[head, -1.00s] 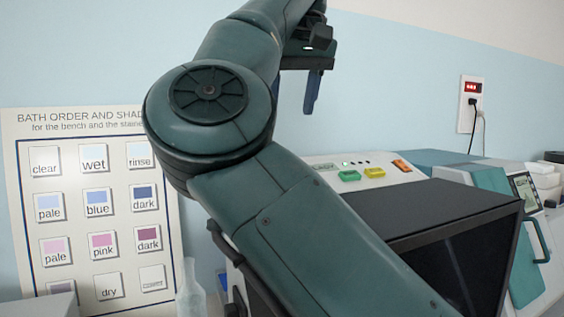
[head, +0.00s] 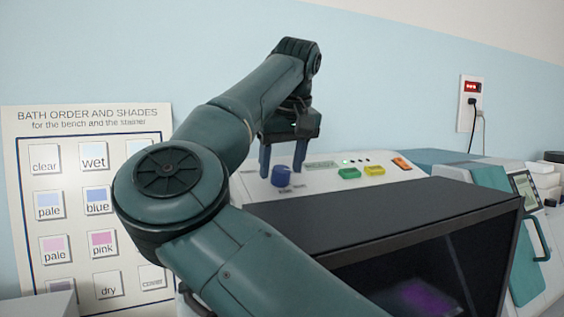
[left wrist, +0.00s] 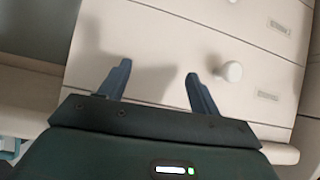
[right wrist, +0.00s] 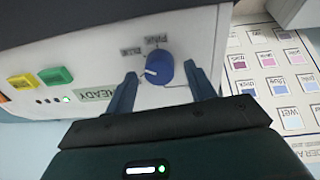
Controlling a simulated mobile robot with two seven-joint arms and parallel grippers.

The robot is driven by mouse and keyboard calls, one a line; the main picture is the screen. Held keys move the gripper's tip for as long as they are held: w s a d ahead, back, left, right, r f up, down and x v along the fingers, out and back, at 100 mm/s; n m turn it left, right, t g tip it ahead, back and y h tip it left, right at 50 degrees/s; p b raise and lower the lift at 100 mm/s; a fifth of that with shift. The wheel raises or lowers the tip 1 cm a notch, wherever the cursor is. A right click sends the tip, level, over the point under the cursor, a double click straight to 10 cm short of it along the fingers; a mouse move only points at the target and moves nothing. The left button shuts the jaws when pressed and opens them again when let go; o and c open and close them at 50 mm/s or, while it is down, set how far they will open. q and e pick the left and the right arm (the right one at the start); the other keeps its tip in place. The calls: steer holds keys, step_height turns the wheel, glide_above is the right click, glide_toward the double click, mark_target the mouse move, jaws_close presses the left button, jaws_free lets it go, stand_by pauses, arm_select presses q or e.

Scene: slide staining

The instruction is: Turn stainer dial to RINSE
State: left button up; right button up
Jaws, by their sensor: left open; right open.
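The stainer (head: 400,222) is a white machine with a dark front window, and its sloped top panel carries a blue dial (head: 282,175). My right gripper (head: 284,168) is open above the panel. In the right wrist view its fingertips (right wrist: 160,78) stand to either side of the dial, apart from it. My left gripper (left wrist: 158,80) shows only in the left wrist view, open and empty before white drawers.
A green button (head: 349,173), a yellow button (head: 374,170) and an orange switch (head: 402,163) sit right of the dial. A bath order poster (head: 75,200) stands at left. A round drawer knob (left wrist: 231,71) is near my left gripper.

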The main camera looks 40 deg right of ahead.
steer(key=c, duration=1)
steer(key=shift+o, duration=0.2)
steer(key=n, duration=0.4)
steer(key=shift+n, duration=0.4)
steer(key=n, duration=0.9)
steer(key=n+b, duration=0.1)
steer(key=n, duration=0.2)
steer(key=shift+s+a+f+n+y, duration=0.1)
steer(key=shift+s+n+y, duration=0.05)
steer(key=shift+n+y, duration=0.2)
steer(key=n+b, duration=0.1)
steer(key=n, duration=0.5)
steer(key=shift+n, duration=0.25)
